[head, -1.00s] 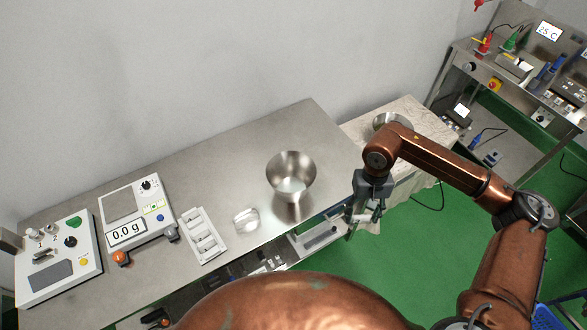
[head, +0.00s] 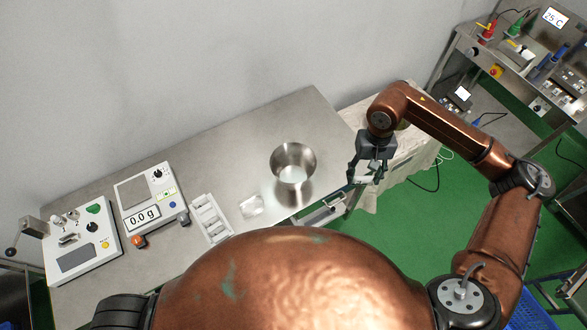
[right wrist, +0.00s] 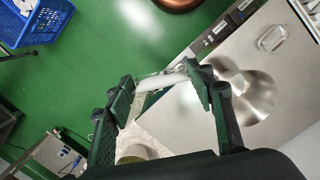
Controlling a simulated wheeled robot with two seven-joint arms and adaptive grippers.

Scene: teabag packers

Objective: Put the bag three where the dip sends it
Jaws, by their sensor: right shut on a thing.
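My right gripper (head: 367,172) is shut on a small whitish bag (right wrist: 163,79), held between its fingertips off the table's right end. The bag's marking cannot be read, so I cannot tell its number. A steel bowl (head: 293,158) stands on the steel table, left of the gripper; it also shows in the right wrist view (right wrist: 247,97). A small clear, flat item (head: 251,206) lies left of the bowl. A white slotted tray (head: 211,219) lies farther left. My left gripper is not in view.
A scale (head: 150,203) reading 0.0 g and a control unit (head: 82,245) stand at the table's left. A cloth-covered table (head: 413,158) is behind my right gripper. A bench with instruments (head: 530,75) stands at far right. The table's back middle is clear.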

